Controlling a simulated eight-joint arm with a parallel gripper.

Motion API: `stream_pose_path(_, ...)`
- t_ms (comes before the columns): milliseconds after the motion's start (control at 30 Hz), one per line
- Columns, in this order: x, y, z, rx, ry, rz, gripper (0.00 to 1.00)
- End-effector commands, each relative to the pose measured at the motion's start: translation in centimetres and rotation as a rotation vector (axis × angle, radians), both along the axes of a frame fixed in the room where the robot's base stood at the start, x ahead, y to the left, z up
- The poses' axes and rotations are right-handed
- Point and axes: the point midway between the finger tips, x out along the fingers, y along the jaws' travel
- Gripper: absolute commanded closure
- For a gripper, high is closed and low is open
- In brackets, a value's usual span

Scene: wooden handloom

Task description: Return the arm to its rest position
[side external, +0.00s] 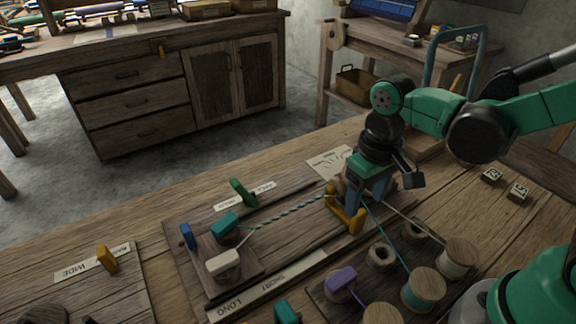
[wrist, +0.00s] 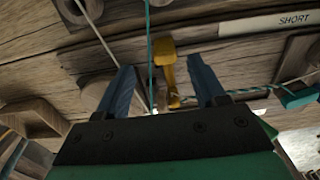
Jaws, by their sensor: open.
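My gripper (side external: 352,196) is low over the wooden board, beside a yellow piece (side external: 347,212) that stands upright there. In the wrist view my gripper's two blue fingers (wrist: 168,85) are spread apart. The yellow piece (wrist: 168,70) shows between and beyond them, and I see nothing clamped. A teal thread (side external: 385,235) and a cream thread (side external: 410,228) run from near the gripper toward spools. A twisted teal-and-white cord (side external: 288,212) runs left to a teal block (side external: 225,224) and a cream block (side external: 223,264). The spot directly under the gripper is partly hidden.
A teal spool (side external: 422,290), a cream spool (side external: 457,258) and a purple piece (side external: 341,278) stand at the front right. Blue (side external: 188,236) and green (side external: 242,192) pegs stand on the board. Two numbered blocks (side external: 518,192) lie at right. The table's left back is mostly clear.

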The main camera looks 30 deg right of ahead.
Motion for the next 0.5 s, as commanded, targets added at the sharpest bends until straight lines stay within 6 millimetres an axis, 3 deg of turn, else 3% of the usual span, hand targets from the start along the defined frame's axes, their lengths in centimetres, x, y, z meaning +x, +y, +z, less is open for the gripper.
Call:
stream_pose_path(333, 0.0, -0.1, 0.2, 0.003, -0.016, -0.001, 0.37)
stream_pose_path(500, 0.4, -1.0, 2.0, 0.020, -0.154, -0.003, 0.37)
